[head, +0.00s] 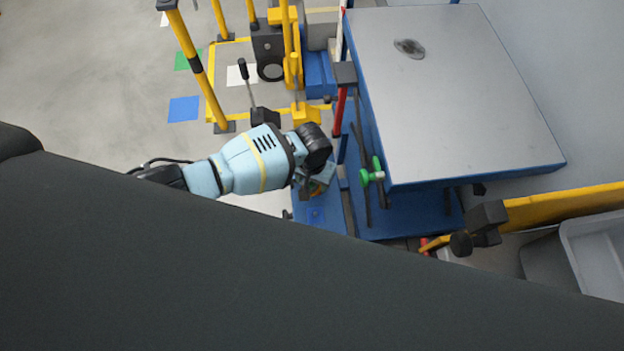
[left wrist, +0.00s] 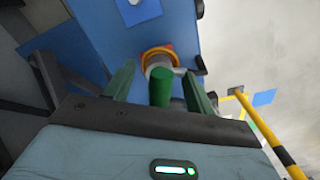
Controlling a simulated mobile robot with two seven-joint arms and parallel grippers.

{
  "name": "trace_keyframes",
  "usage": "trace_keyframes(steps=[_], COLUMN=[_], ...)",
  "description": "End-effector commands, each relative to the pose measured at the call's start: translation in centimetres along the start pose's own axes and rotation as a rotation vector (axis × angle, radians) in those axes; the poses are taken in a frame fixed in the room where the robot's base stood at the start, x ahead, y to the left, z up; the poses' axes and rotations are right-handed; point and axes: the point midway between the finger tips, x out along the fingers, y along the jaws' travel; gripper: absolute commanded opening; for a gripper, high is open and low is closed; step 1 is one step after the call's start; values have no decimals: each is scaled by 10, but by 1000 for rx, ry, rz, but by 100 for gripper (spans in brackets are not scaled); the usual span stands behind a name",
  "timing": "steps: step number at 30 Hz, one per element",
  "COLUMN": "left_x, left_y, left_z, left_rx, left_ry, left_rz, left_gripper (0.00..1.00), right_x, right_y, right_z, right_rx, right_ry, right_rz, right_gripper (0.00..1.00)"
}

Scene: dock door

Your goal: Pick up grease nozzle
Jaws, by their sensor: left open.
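My left gripper (head: 314,186) is over the blue platform beside the raised grey plate. In the left wrist view its two green fingers (left wrist: 158,78) are spread apart. A green cylinder (left wrist: 160,90), which may be the grease nozzle, shows between the fingers. I cannot tell whether they touch it. Beyond it is an orange and yellow ring (left wrist: 155,52) with a grey part, on or near the blue surface. In the head view my wrist hides most of this spot. My right gripper is not in view.
The large grey plate (head: 450,90) with blue edges stands right of my arm. A green fitting (head: 372,177) sits at its near left corner. A red post (head: 340,120), yellow posts (head: 200,75) and a black lever (head: 246,82) stand nearby. Open floor (head: 100,70) lies left.

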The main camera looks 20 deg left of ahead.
Motion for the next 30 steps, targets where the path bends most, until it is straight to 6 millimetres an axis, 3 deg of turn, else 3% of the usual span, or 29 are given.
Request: trace_keyframes(steps=[3, 11, 23, 30], left_x=[9, 9, 9, 7], left_y=[0, 0, 0, 0], left_z=[0, -1, -1, -1], left_rx=[0, 0, 0, 0], left_ry=[0, 2, 1, 2], left_rz=[0, 0, 0, 0], left_gripper=[55, 54, 1, 0], right_x=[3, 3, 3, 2], right_y=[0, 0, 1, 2], right_z=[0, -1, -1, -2], right_rx=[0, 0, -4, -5], right_ry=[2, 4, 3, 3], right_rz=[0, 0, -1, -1], right_gripper=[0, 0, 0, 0])
